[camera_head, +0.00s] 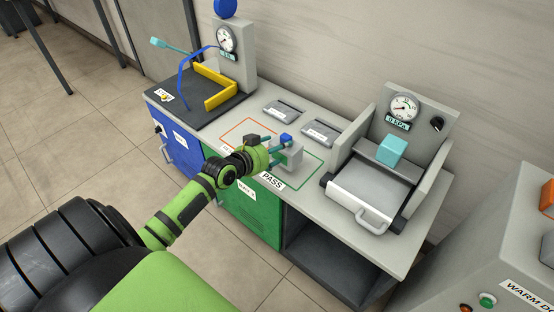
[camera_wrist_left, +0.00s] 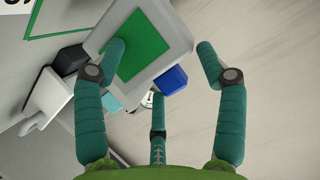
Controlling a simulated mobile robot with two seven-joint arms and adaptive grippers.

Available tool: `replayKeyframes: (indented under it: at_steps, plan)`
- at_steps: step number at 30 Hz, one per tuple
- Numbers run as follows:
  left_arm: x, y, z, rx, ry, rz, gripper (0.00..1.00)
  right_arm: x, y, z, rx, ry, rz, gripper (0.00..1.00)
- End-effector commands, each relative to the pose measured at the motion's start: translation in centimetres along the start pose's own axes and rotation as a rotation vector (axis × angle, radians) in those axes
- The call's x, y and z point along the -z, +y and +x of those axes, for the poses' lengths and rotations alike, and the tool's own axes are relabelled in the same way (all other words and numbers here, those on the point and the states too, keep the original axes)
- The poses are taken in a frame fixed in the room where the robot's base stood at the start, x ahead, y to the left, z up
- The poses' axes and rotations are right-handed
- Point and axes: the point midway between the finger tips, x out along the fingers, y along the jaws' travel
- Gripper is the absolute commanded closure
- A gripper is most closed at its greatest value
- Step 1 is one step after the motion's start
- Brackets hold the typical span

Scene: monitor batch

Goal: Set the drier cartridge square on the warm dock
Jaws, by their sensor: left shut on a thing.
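My left gripper (camera_head: 280,152) is at the counter, shut on a small grey monitor (camera_head: 293,158) with a blue part on it. In the left wrist view the monitor (camera_wrist_left: 178,35) shows a green panel, and the teal fingers (camera_wrist_left: 161,50) stand either side of it. The monitor is over the green outlined area marked PASS; I cannot tell whether it touches the counter. A cabinet (camera_head: 470,278) at the lower right bears a cut-off label reading "WARM D". I cannot identify the drier cartridge for certain. An orange thing (camera_head: 547,197) is cut off at the right edge.
A grey fixture (camera_head: 372,190) with a handled tray, teal block (camera_head: 391,150) and gauge (camera_head: 404,107) stands right. Two grey plates (camera_head: 284,111) lie behind the gripper. A dark station (camera_head: 190,98) with a yellow bracket (camera_head: 220,95) and blue hoop is left.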

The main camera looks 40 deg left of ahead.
Motion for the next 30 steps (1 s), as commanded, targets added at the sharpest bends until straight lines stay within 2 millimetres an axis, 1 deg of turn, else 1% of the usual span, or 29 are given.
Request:
replayKeyframes:
  at_steps: [2,6,9,17,21,22,23,30]
  plan:
    - [-0.6,0.1,0.3,0.001,0.003,-0.001,0.83,-0.1,-0.1,0.1,0.001,-0.008,0.002,0.6]
    - [-2.6,0.7,1.2,0.0,0.001,-0.001,0.83,-0.2,-0.4,0.2,0.003,-0.035,0.008,0.6]
    - [-3.4,0.8,1.5,0.002,0.003,0.0,0.83,-0.2,-0.5,0.1,0.005,-0.051,0.011,0.6]
    - [-3.4,0.8,1.6,0.002,0.004,0.0,0.83,-0.3,-0.5,-0.1,0.005,-0.058,0.011,0.6]
    - [-3.8,0.9,1.7,0.001,0.003,0.001,0.83,-0.3,-0.6,0.0,0.006,-0.063,0.012,0.6]
    - [-3.8,0.9,1.7,0.0,0.001,0.0,0.16,-0.2,-0.6,-0.1,0.006,-0.062,0.013,0.6]
    - [-3.8,0.9,1.7,0.0,0.001,0.0,0.04,-0.2,-0.6,-0.1,0.006,-0.062,0.013,0.6]
    - [-3.8,0.9,1.6,0.0,0.0,0.0,0.04,-0.2,-0.6,-0.1,0.006,-0.062,0.013,0.6]
